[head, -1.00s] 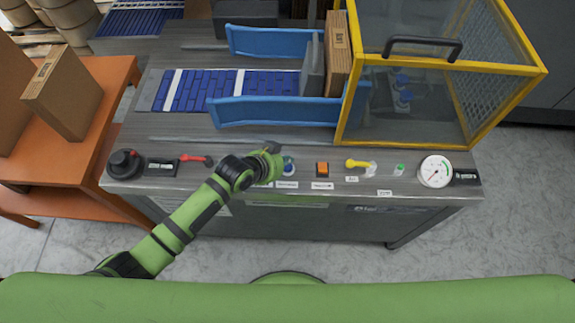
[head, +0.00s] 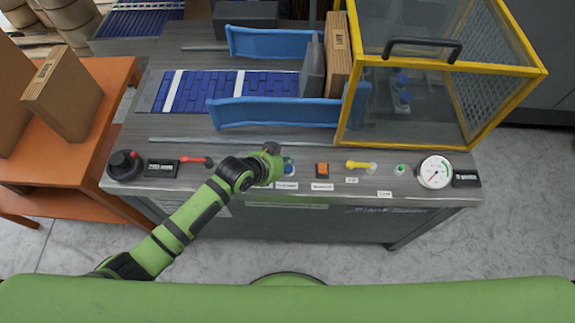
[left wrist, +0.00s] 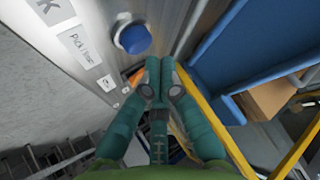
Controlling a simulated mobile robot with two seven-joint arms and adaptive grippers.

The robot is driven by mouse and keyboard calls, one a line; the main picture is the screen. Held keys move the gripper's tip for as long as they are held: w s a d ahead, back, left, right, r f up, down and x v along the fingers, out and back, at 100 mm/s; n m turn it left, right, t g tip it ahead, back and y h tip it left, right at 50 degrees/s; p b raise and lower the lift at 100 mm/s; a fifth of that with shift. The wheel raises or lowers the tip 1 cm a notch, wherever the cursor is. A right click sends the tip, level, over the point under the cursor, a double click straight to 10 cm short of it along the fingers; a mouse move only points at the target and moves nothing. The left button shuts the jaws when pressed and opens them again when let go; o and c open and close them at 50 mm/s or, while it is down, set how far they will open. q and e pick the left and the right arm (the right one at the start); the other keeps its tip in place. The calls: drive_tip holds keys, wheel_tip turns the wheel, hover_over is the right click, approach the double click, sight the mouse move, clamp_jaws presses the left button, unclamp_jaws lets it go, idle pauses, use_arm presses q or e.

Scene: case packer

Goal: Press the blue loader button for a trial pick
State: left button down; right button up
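The blue button (head: 288,166) sits on the console's front strip, just right of my left gripper (head: 273,153) in the head view. In the left wrist view the round blue button (left wrist: 133,38) stands out from a grey panel, with a white label beside it. My left gripper's fingers (left wrist: 160,66) are together, with nothing seen between them. Their tips show close to the button, below and to its right in that view, with a visible gap in the picture. My right gripper is not in view.
On the same strip are a red-handled lever (head: 196,161), an orange button (head: 322,169), a yellow lever (head: 358,164), a green button (head: 401,170) and a gauge (head: 435,172). Blue guide rails (head: 275,112) and a yellow-framed guard (head: 440,68) stand behind.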

use_arm(q)
drive_tip(key=shift+f, duration=0.15)
drive_tip(key=shift+f, duration=0.3)
drive_tip(key=shift+f+b, duration=0.5)
drive_tip(key=shift+b, duration=0.05)
idle(0.6)
drive_tip(key=shift+r, duration=0.1)
drive_tip(key=shift+r+p, duration=0.8)
drive_tip(key=shift+p, duration=0.15)
wheel_tip(320, 180, up, 5)
drive_tip(key=p, duration=0.5)
drive_tip(key=shift+r, duration=0.1)
